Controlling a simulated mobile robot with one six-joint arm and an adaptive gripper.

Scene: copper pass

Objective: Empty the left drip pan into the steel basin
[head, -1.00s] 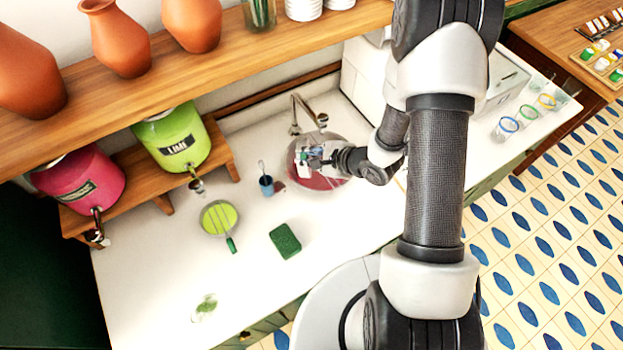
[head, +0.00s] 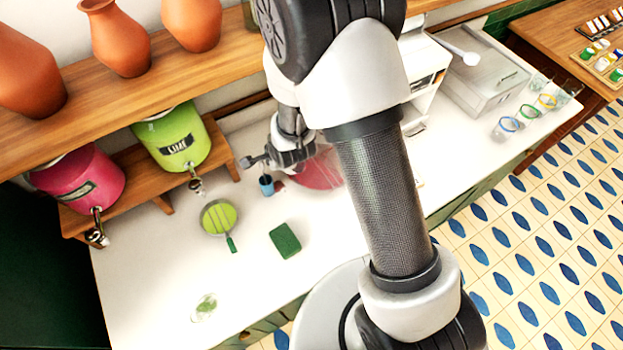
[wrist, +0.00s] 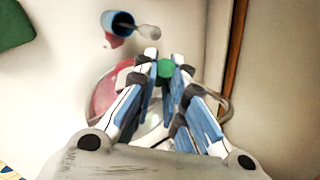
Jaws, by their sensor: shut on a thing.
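My gripper (wrist: 164,60) is shut on a green handle (wrist: 164,70), which I see nearly end-on in the wrist view. The handle looks like that of a drip pan; the pan itself is mostly hidden behind my fingers. The steel basin (wrist: 103,98) lies below the gripper, with red liquid in it. In the head view the basin (head: 322,172) is partly covered by my arm, and my fingertips are hidden. A second drip pan (head: 219,217), with yellow-green liquid and a green handle, sits on the counter below the lime dispenser's tap.
A green sponge (head: 285,240) lies in front. Pink (head: 80,180) and lime (head: 175,140) dispensers stand on a wooden stand.

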